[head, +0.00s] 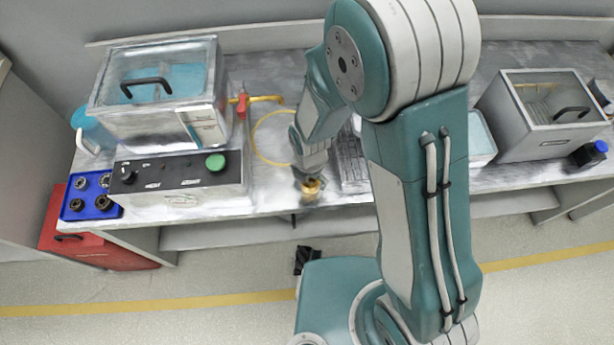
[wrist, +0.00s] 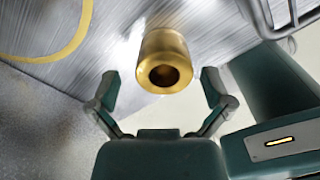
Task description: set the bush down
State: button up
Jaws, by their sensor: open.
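The bush is a brass-coloured hollow cylinder (wrist: 164,58) in the wrist view, with its dark bore facing the camera. It stands on the grey metal bench top near the front edge. My gripper (wrist: 160,88) is open, with one finger to each side of the bush and visible gaps between fingers and bush. In the head view the bush (head: 311,187) shows as a small gold piece just below the end of my arm. The gripper fingers are too small to make out there.
A glass-lidded bath (head: 160,95) on a control box (head: 180,178) stands left, beside a blue tray (head: 91,196) of round parts. A wire rack (head: 351,165) is right of the bush, and another lidded tank (head: 545,115) is far right. A yellow hose (head: 262,150) curves behind.

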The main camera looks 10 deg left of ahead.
jog(key=d+r+m+t, duration=0.1)
jog(key=d+r+m, duration=0.25)
jog(key=r, duration=0.55)
jog(key=d+r+m, duration=0.2)
jog(key=r+m, duration=0.2)
jog(key=r, duration=0.6)
jog(key=s+d+r+m+t, duration=0.2)
jog(key=s+d+r+m, duration=0.2)
jog(key=m, duration=0.7)
jog(key=s+d+r+m+t, duration=0.2)
jog(key=s+d+r+m, duration=0.2)
jog(key=d+r+m, duration=0.5)
jog(key=d+m, duration=0.1)
jog(key=m, duration=0.2)
jog(key=shift+d+t, duration=0.3)
